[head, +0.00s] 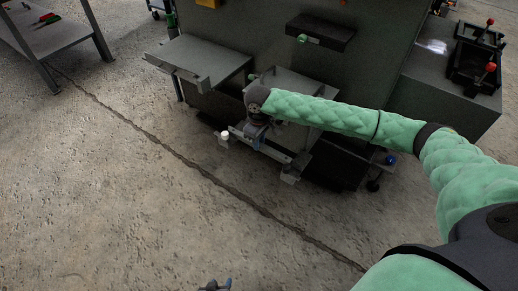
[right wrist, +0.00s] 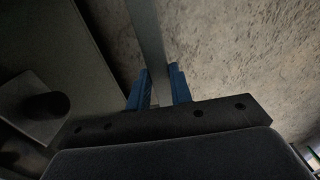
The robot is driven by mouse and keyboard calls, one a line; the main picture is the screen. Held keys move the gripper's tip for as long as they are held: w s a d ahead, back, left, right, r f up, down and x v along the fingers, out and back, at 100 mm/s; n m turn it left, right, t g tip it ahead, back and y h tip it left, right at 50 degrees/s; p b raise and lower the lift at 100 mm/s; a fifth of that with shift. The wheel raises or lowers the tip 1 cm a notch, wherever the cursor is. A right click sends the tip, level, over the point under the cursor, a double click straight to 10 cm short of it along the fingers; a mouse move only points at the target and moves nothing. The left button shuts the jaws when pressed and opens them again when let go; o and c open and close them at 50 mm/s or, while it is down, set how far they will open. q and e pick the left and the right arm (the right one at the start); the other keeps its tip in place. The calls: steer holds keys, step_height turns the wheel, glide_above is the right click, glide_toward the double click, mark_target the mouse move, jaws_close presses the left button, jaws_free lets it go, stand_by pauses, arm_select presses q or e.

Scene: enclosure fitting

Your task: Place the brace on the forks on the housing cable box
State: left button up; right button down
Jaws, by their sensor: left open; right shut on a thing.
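My right arm reaches in from the right in the head view, and its right gripper (right wrist: 158,82) is shut on a long grey bar, the brace (right wrist: 148,35). In the head view the brace (head: 272,151) hangs slanted beneath the wrist, in front of the dark grey housing cable box (head: 340,60). The wrist hides part of it, and I cannot tell whether it touches the box. The forks cannot be told apart clearly; the arm covers part of that area. My left gripper (head: 215,286) shows only at the bottom edge, open and away from the box.
A grey shelf (head: 205,62) juts out on the box's left side, and a dark ledge (head: 320,32) sits above the arm. A black tray (head: 478,55) with red knobs stands at right. A metal table (head: 50,38) is at far left. The concrete floor at left is clear.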

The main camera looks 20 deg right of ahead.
steer(key=shift+f, duration=1.9)
steer(key=c, duration=1.3)
jaws_free()
steer(key=shift+f, duration=0.1)
steer(key=shift+o, duration=0.2)
steer(key=shift+r, duration=0.35)
step_height(320, 180, up, 12)
steer(key=shift+f, duration=0.2)
